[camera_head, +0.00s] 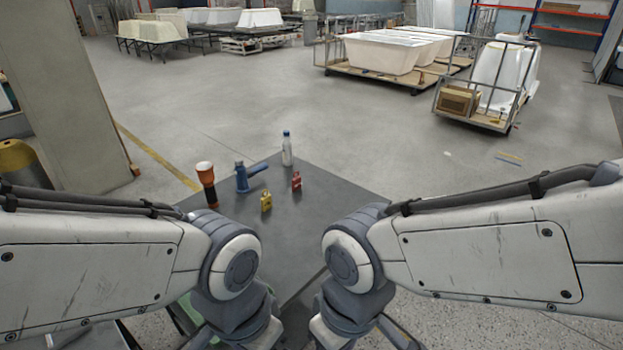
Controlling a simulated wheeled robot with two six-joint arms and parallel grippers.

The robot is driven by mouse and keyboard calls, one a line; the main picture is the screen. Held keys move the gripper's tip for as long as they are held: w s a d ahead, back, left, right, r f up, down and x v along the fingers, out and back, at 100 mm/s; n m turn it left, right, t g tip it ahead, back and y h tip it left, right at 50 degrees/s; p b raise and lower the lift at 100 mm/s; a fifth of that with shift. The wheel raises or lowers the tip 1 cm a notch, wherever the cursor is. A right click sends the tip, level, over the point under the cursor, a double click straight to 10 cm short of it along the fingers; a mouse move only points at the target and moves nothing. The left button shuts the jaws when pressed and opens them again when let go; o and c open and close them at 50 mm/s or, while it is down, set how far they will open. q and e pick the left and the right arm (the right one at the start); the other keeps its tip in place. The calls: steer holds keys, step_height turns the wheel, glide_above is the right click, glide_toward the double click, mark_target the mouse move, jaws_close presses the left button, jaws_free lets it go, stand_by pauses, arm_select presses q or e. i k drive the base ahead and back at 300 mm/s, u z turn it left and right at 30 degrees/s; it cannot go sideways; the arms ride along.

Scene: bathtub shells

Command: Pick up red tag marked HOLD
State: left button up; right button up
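A small red object (296,180) is on the far part of the dark grey table (330,195), right of the blue valve-like part. It is too small for me to read any marking or to tell whether it is the HOLD tag or a padlock. My two arms come in from the left and right and bend down over the near part of the table. Their ends run out of the bottom of the picture, so neither gripper's fingers can be seen. Nothing of mine touches the red object.
A yellow padlock (266,203), a blue valve-like part (246,176), an orange-and-black flashlight (207,185) and a clear bottle with a blue cap (287,149) stand around the red object. The table's right side is clear. Bathtub shells (383,53) stand on carts far behind.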

mark_target(297, 182)
steer(key=z, duration=0.55)
steer(key=k, duration=1.2)
steer(key=z, duration=0.95)
steer(key=i, duration=2.75)
steer(key=u, duration=0.5)
steer(key=i, duration=1.05)
steer(key=u, duration=1.7)
steer(key=i, duration=0.95)
steer(key=u, duration=0.8)
